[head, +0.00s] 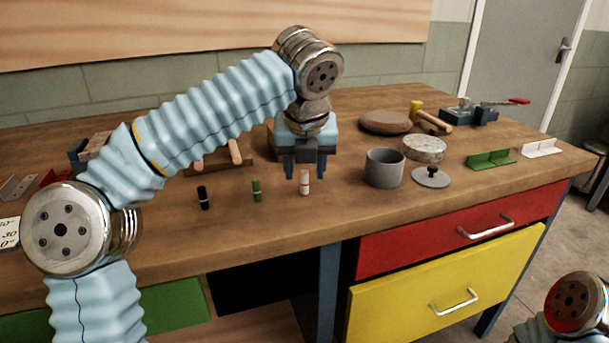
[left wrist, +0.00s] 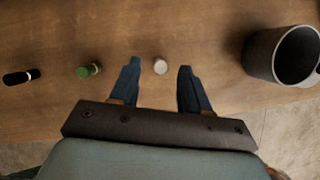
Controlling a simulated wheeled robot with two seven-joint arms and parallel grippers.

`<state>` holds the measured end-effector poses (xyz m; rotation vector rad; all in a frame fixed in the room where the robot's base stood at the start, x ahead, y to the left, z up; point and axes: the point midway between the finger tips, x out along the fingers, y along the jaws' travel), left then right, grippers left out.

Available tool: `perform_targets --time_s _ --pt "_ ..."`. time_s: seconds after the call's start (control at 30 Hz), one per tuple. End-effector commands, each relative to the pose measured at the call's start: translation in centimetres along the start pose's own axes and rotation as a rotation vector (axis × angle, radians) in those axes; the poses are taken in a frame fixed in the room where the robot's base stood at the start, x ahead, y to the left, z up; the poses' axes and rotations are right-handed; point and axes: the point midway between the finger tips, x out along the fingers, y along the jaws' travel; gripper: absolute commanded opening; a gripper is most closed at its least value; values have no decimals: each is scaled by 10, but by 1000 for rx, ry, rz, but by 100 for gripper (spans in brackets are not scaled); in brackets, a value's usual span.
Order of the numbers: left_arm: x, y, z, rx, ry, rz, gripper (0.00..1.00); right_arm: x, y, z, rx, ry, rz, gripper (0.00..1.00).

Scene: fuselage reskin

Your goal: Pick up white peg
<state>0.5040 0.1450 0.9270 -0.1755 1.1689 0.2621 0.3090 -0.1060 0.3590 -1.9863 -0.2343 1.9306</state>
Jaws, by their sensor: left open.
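The white peg (head: 304,182) stands upright on the wooden workbench, with a thin dark band around it. In the left wrist view the white peg (left wrist: 160,65) is seen from above, between the fingertips and close to their level. My left gripper (head: 305,172) is open, pointing down at the peg from just behind and above it. Its two blue fingers (left wrist: 157,75) lie either side of the peg with gaps on both sides, and nothing is held. Contact with the peg does not show. My right gripper is out of view; only part of my right arm shows at the lower right.
A green peg (head: 257,189) and a black peg (head: 203,197) stand left of the white one. A grey cup (head: 384,168) stands to its right, beside a round lid (head: 431,177). The bench's front edge is close, above red and yellow drawers (head: 450,290).

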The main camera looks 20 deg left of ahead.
Motion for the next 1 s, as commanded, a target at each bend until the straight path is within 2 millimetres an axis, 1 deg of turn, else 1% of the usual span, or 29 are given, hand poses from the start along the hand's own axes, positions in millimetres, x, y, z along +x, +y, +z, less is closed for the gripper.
perform_targets --time_s 0.03,0.2,0.37,0.6,0.63,0.67,0.9,0.93,1.0 --pt "9 1 0 0 3 0 46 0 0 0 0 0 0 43" --pt "26 0 0 0 1 0 46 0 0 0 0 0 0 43" --pt "33 0 0 1 1 -1 46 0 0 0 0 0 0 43" --pt "33 0 0 0 0 -1 46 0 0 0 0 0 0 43" --pt "33 0 0 0 0 -1 45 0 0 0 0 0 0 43" --pt "33 0 0 0 0 -1 40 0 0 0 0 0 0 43" --pt "33 0 0 0 0 -1 4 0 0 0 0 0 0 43" --pt "33 0 0 0 0 -1 0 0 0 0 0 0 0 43" --pt "33 0 0 0 0 -1 0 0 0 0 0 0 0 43"
